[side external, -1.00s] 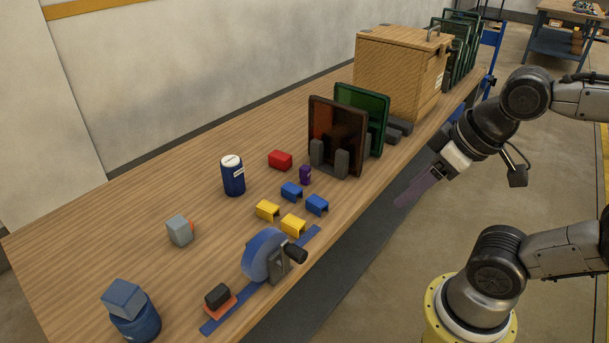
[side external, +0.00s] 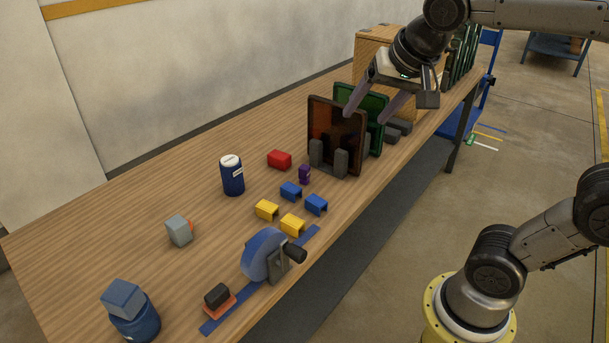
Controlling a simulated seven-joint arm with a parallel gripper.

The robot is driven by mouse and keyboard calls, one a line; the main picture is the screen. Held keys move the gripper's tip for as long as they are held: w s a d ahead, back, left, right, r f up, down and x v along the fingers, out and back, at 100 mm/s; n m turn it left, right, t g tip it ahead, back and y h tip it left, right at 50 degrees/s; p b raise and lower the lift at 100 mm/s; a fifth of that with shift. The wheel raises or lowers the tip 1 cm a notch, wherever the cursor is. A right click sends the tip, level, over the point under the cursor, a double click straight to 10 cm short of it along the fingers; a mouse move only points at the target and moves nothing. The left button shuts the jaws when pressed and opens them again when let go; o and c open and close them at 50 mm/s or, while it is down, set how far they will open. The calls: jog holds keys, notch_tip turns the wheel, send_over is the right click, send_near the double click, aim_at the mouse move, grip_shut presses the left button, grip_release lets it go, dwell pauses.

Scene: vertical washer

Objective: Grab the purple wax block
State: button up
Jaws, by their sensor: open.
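The small dark purple block (side external: 305,174) stands on the wooden table, just left of the dark-framed amber panel. It appears as a small upright piece, and its finer details are too small to tell. My gripper (side external: 365,116) is above the panels, up and to the right of the purple block in the picture. Its two long fingers are spread apart and point down to the left. Nothing shows between them, and they are clear of the purple block.
An amber panel (side external: 322,122) and a green panel (side external: 376,138) stand upright in holders beside the block. A red block (side external: 279,159), blue pieces (side external: 291,191), yellow pieces (side external: 266,209) and a blue canister (side external: 232,178) are nearby. A wooden crate (side external: 372,48) stands behind.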

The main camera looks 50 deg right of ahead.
jog(key=w+d+f+m+g+h, duration=0.1)
jog(key=w+d+m, duration=0.3)
jog(key=w, duration=0.8)
jog(key=m+g+h, duration=0.1)
jog(key=m+g, duration=0.1)
jog(key=g, duration=0.1)
send_over(303, 168)
jog(key=a, duration=0.5)
notch_tip(303, 168, down, 17)
jog(key=shift+g, duration=0.5)
jog(key=x, duration=0.3)
jog(key=s+x, duration=0.1)
jog(key=x, duration=0.7)
jog(key=shift+s+a+f, duration=0.1)
jog(key=shift+s+f, duration=0.05)
jog(key=shift+x, duration=3.1)
grip_shut()
